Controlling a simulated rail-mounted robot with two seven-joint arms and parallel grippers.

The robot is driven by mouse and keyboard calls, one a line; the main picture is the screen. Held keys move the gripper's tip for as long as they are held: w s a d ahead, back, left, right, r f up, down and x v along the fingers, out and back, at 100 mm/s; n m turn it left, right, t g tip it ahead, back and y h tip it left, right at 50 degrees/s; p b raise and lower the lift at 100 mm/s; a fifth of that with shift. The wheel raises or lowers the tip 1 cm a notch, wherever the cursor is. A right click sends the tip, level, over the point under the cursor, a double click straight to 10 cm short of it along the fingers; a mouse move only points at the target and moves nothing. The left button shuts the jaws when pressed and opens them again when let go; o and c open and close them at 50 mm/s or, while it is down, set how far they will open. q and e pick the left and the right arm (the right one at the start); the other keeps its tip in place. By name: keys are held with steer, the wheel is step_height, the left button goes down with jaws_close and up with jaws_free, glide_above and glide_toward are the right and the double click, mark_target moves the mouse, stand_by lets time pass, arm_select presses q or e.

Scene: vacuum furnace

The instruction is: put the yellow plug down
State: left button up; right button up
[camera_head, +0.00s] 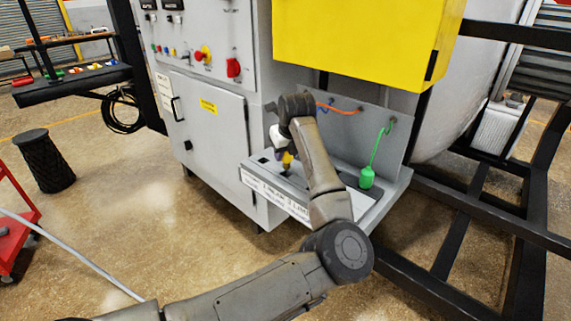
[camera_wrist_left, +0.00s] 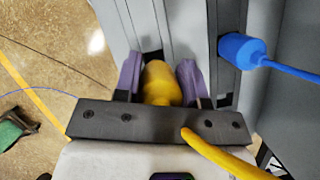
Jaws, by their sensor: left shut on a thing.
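The yellow plug (camera_wrist_left: 160,82) sits between the two purple fingers of my left gripper (camera_wrist_left: 158,74) in the left wrist view. The fingers are shut on it, and a yellow cord (camera_wrist_left: 218,152) runs off to the lower right. In the head view my left gripper (camera_head: 286,157) is over the grey shelf (camera_head: 384,206) on the front of the cabinet, with a bit of the yellow plug showing at its tip. My own arm hides part of the shelf. I cannot tell whether the plug touches the shelf. My right gripper is not in view.
A green plug (camera_head: 367,178) with a green cord stands at the shelf's right. A blue plug (camera_wrist_left: 236,50) shows right of the yellow one in the wrist view. An orange cord (camera_head: 337,107) hangs behind my arm. A yellow box (camera_head: 360,40) overhangs the shelf. Black frame bars (camera_head: 470,215) stand right.

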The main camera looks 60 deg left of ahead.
mark_target(285, 164)
arm_select(q)
steer(key=shift+f+b, duration=0.7)
steer(key=shift+f, duration=1.15)
steer(key=shift+f, duration=0.15)
steer(key=shift+f+b, duration=0.25)
steer(key=shift+b, duration=0.05)
steer(key=o, duration=0.9)
steer(key=shift+r, duration=0.1)
